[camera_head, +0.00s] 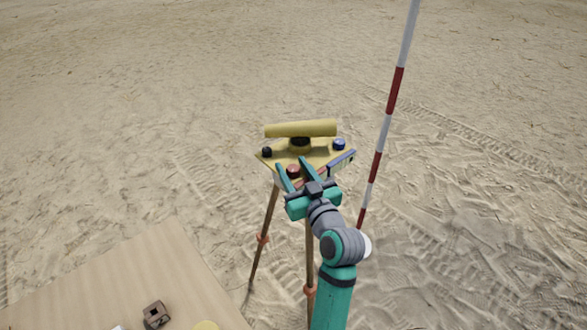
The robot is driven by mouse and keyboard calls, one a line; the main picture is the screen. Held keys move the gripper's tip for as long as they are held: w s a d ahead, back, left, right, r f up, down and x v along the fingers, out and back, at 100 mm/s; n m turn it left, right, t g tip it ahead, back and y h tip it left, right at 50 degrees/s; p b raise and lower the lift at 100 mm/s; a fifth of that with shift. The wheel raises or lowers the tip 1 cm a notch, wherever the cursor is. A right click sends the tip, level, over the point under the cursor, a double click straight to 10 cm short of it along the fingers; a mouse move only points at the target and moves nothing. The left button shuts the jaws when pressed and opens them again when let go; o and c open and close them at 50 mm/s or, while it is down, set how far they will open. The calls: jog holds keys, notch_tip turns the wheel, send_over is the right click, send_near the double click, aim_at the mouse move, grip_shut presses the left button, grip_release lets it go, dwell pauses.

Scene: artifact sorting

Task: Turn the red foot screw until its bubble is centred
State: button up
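The red foot screw (292,171) sits at the front corner of the yellow levelling plate (319,156) on a tripod. A black screw (266,152) and a blue screw (339,144) sit at its other corners. A yellow telescope tube (301,129) lies across the top. A blue-edged vial bar (342,160) runs along the right side; its bubble is too small to make out. My gripper (295,169) reaches in from the front with its two teal fingers apart, one on each side of the red screw. I cannot tell whether they touch it.
A red and white striped pole (377,158) stands close to the right of the tripod and my arm. The tripod legs (265,232) spread below the plate. A tan table (110,285) at the lower left holds a brown block (156,314). Open sand lies around.

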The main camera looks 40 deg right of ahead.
jog(key=c, duration=0.8)
jog(key=shift+d+n+y, duration=0.1)
jog(key=shift+n+y, duration=0.2)
jog(key=shift+y, duration=0.2)
jog(key=n+y, duration=0.1)
jog(key=y, duration=0.1)
jog(key=n+y, duration=0.2)
jog(key=y, duration=0.1)
jog(key=shift+n+y, duration=1.3)
jog(key=shift+y, duration=0.5)
jog(key=o, duration=1)
jog(key=shift+o, duration=0.2)
